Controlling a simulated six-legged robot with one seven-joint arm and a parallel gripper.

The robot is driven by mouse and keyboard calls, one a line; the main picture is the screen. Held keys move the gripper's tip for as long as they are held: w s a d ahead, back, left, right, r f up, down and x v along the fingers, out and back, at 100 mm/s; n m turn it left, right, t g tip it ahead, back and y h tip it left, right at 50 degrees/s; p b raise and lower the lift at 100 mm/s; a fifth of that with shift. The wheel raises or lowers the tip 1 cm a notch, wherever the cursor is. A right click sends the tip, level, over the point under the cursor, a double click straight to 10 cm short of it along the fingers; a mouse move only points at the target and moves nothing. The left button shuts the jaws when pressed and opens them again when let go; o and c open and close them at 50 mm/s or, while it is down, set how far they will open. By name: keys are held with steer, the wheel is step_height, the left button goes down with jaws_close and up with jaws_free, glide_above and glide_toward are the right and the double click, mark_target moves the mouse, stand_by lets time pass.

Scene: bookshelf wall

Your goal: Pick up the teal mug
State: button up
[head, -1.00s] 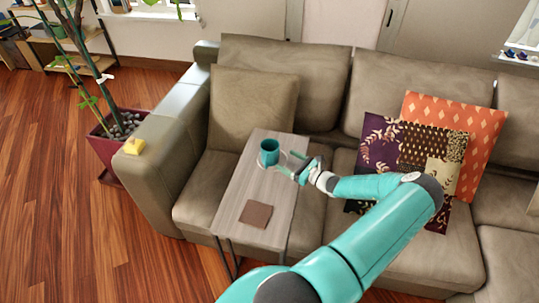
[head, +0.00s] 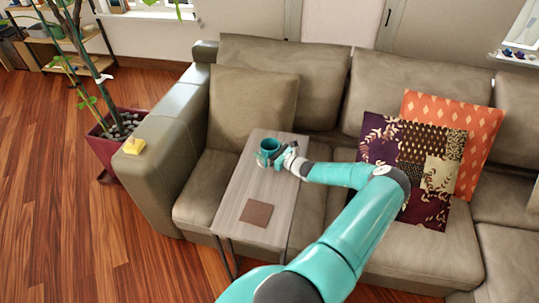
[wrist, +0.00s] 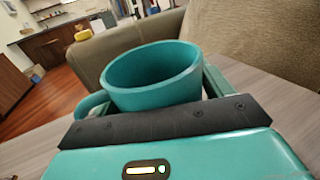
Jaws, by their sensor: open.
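The teal mug (head: 266,148) stands upright on the narrow wood-topped side table (head: 240,192), toward its far end. My gripper (head: 275,154) is at the mug, coming from the right in the head view. In the wrist view the mug (wrist: 155,75) fills the middle just beyond my gripper's dark edge, with its handle at the left. A finger shows along the mug's right side; the other finger is hidden or hard to tell from the handle. The jaws are open and the mug's lower part is hidden.
A brown square coaster (head: 257,214) lies on the near part of the table. The grey sofa (head: 170,150) surrounds the table, with patterned cushions (head: 425,165) at the right. A yellow object (head: 134,146) sits on the sofa's left arm.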

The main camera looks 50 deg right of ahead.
steer(key=shift+c, duration=0.5)
steer(key=c, duration=0.7)
steer(key=shift+c, duration=0.7)
steer(key=shift+r, duration=0.15)
